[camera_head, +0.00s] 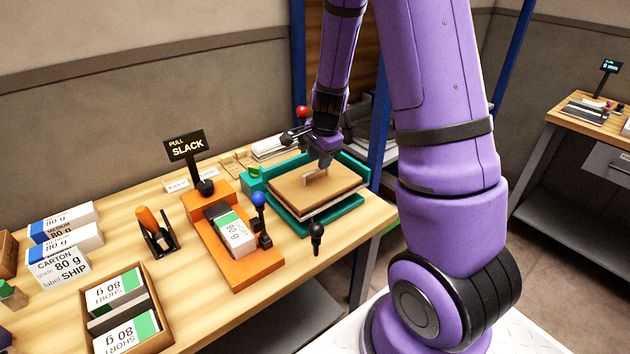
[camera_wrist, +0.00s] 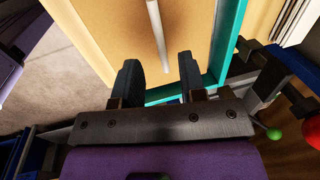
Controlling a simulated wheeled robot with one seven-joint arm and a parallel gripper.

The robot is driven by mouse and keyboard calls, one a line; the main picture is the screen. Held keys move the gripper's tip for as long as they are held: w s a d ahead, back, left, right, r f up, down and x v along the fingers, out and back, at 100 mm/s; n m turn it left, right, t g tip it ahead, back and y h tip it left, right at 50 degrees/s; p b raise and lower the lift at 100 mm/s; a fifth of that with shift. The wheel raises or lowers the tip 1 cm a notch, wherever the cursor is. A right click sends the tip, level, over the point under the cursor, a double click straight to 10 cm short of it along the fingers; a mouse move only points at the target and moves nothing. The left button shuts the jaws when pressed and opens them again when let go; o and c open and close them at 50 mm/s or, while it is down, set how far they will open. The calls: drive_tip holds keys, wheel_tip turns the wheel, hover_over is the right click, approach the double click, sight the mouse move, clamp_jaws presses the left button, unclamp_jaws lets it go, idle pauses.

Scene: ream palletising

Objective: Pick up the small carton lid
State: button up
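A flat brown carton lid (camera_head: 340,187) with a raised pale strip (camera_head: 316,176) on top lies in the green fixture (camera_head: 349,208). The lid also fills much of the upper wrist view (camera_wrist: 190,25), with its pale strip (camera_wrist: 157,30) running between the lines of my fingers. My gripper (camera_head: 324,163) points down at the lid, just over its back middle. In the wrist view my gripper (camera_wrist: 158,75) has its two dark fingers apart with nothing between them. I cannot tell whether the fingertips touch the lid.
An orange fixture (camera_head: 215,245) holding a ream (camera_head: 235,235) stands left of the green one, by a "PULL SLACK" sign (camera_head: 185,146). A black-knobbed lever (camera_head: 317,236) stands in front. A carton with reams (camera_head: 152,335) and several boxes fill the left side of the bench.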

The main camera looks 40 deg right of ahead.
sight(316, 177)
drive_tip(key=shift+w+d+f, duration=0.1)
drive_tip(key=shift+w+f, duration=0.1)
drive_tip(key=shift+f, duration=0.7)
drive_tip(key=shift+w+f, duration=0.2)
drive_tip(key=shift+f, duration=0.65)
drive_tip(key=shift+w+d+f, duration=0.1)
drive_tip(key=shift+w+f, duration=0.1)
drive_tip(key=shift+f, duration=0.7)
clamp_jaws()
